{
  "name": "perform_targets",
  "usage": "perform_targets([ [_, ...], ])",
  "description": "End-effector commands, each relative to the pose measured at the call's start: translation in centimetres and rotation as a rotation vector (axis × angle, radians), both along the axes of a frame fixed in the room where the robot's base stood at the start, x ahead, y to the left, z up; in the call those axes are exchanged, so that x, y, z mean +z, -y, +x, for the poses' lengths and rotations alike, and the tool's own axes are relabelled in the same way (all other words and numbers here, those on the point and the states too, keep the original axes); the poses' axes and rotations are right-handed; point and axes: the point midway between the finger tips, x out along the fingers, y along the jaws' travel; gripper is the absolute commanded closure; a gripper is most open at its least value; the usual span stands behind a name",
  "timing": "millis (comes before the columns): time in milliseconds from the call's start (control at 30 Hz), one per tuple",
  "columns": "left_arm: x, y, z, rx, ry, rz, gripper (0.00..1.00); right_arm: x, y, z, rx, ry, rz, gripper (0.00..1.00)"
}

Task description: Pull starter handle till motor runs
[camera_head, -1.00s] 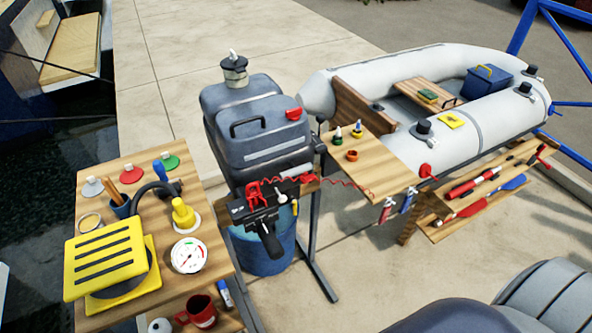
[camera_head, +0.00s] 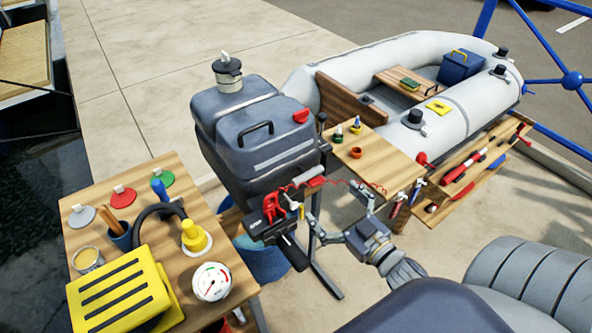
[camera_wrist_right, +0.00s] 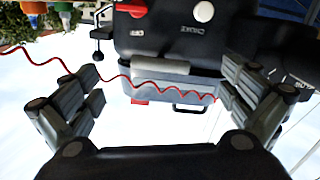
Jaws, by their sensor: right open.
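The dark grey outboard motor (camera_head: 255,130) stands upright in the middle of the head view. A pale grey bar on its front, apparently the starter handle (camera_head: 310,175), sits below the cowl; it also shows in the right wrist view (camera_wrist_right: 160,67). My right gripper (camera_head: 339,206) is open and empty, in front of and to the right of the motor. In the right wrist view its fingers (camera_wrist_right: 160,88) are spread wide, with the handle beyond them and between their lines, not touched. My left gripper is out of view.
A coiled red cord (camera_wrist_right: 170,87) crosses between my fingers' lines in the wrist view. The black tiller (camera_head: 290,250) juts toward me. A small wooden shelf (camera_head: 385,160) stands right of the motor, a wooden table (camera_head: 140,215) left. An inflatable dinghy (camera_head: 455,125) lies behind.

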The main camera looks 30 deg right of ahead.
Motion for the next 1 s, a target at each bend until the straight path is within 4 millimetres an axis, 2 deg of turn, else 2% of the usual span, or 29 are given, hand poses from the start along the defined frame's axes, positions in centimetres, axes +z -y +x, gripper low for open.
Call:
perform_targets([
  [100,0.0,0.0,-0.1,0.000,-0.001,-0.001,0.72,1.5,-0.2,0.1,0.012,0.027,-0.007,0.00],
  [267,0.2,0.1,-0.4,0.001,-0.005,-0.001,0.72,1.7,-0.4,1.4,0.014,0.031,-0.005,0.00],
  [700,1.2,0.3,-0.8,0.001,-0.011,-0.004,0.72,1.7,-0.9,8.3,0.013,0.031,-0.006,0.00],
  [1000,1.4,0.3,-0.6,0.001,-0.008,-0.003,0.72,1.5,-1.1,10.6,0.013,0.028,-0.005,0.00],
])
